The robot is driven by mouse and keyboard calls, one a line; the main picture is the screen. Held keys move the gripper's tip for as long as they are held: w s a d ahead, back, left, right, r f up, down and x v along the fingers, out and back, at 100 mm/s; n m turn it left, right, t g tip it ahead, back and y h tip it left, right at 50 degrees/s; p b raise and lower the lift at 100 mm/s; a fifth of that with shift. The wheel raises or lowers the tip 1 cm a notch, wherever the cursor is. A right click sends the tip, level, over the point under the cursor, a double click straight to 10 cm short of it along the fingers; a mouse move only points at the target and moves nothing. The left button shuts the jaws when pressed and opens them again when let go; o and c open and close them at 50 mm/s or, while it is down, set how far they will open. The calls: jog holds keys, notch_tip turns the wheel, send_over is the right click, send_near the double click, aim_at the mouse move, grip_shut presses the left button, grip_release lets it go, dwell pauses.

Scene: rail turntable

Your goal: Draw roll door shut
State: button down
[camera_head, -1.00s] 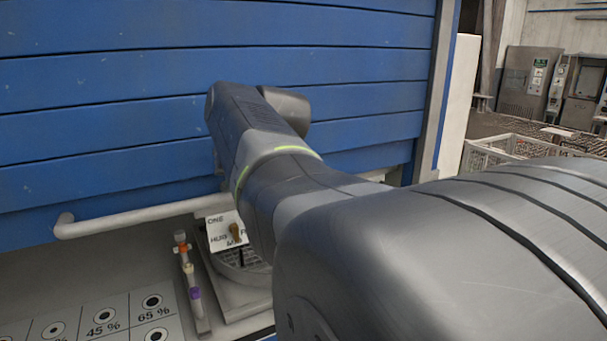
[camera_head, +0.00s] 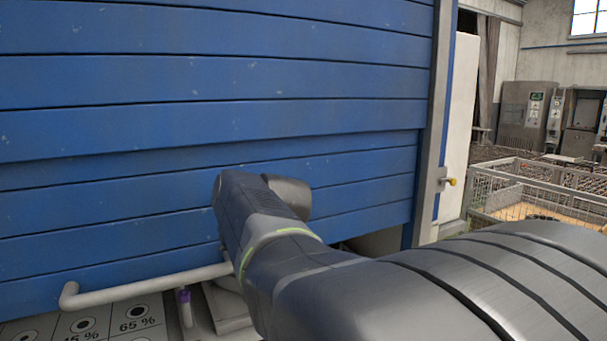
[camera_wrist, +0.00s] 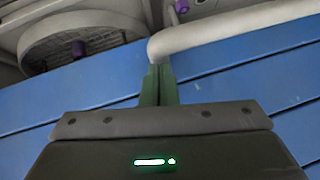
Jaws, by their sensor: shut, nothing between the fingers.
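The blue slatted roll door (camera_head: 200,125) fills most of the head view and reaches down close to the worktop. A pale grey bar handle (camera_head: 140,287) runs along its lower part; the bar also shows in the wrist view (camera_wrist: 235,28). My gripper (camera_wrist: 158,72) shows in the wrist view with its two green fingers together and nothing between them. The fingertips are right at the bent end of the bar; I cannot tell if they touch it. In the head view my arm hides the gripper and the bar's right part.
A panel with percent labels (camera_head: 100,322) and a purple-topped piece (camera_head: 184,296) show below the door. A yellow knob (camera_head: 451,182) sits on the door frame (camera_head: 430,150). A wire crate (camera_head: 510,190) stands to the right. Round housing (camera_wrist: 85,35) shows in the wrist view.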

notch_tip(320, 180, down, 26)
jog(key=b, duration=1.7)
jog(key=shift+s, duration=0.15)
jog(key=s+d+r+p, duration=0.2)
jog(key=d+r, duration=0.1)
jog(key=r, duration=0.2)
jog(key=s+d+r+p, duration=0.2)
jog(key=d+r+p, duration=0.1)
jog(key=r, duration=0.3)
jog(key=shift+s+r, duration=0.25)
jog(key=shift+r, duration=0.05)
